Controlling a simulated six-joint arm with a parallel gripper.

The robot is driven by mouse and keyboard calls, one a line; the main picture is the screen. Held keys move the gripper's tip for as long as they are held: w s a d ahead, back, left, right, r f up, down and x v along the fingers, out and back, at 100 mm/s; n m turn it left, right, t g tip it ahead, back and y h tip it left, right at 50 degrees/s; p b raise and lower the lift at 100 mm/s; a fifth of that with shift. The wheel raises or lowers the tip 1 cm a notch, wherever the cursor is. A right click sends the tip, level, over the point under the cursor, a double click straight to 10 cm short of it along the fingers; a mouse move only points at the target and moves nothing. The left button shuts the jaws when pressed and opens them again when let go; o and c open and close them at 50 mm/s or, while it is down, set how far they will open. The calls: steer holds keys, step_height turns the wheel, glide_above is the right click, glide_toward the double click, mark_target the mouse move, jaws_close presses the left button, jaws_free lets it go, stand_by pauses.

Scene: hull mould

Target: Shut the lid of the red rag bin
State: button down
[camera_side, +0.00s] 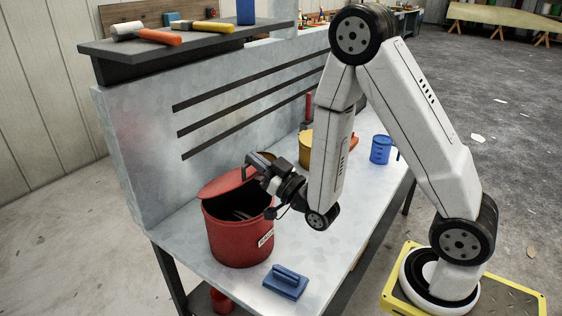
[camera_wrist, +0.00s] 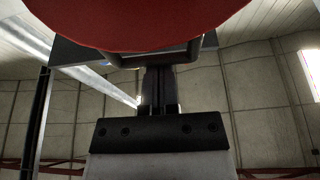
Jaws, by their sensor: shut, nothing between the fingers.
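The red rag bin (camera_side: 238,235) stands on the pale bench, a white label on its side. Its red lid (camera_side: 222,183) is raised and tilted, so the dark inside shows with something greyish in it. My gripper (camera_side: 256,165) is beside the lid's right edge, above the bin's rim, shut and empty. In the wrist view the lid's red underside or face (camera_wrist: 140,22) fills the top, and a dark bracket-like handle (camera_wrist: 185,57) shows at its edge. My shut fingers (camera_wrist: 160,88) point up to that handle; I cannot tell whether they touch it.
A blue float (camera_side: 286,282) lies in front of the bin. A yellow container (camera_side: 306,148) and a blue mug (camera_side: 381,149) stand farther back on the bench. A slotted grey panel (camera_side: 150,140) rises close behind the bin, with a tool shelf (camera_side: 215,36) above.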

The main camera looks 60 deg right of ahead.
steer(key=shift+w+r+g, duration=0.6)
steer(key=shift+w+r, duration=0.15)
steer(key=shift+r, duration=0.25)
steer(key=w+r+g, duration=0.2)
steer(key=w+g, duration=0.4)
steer(key=w, duration=0.4)
steer(key=w+r+g, duration=0.3)
steer(key=w+g, duration=0.3)
steer(key=w, duration=0.4)
steer(key=shift+w+r, duration=0.3)
steer(key=shift+w, duration=0.1)
stand_by(0.9)
steer(key=s+r+g, duration=0.4)
steer(key=s+r, duration=0.6)
steer(key=r, duration=0.3)
steer(key=shift+g, duration=0.4)
steer(key=shift+a+f, duration=0.1)
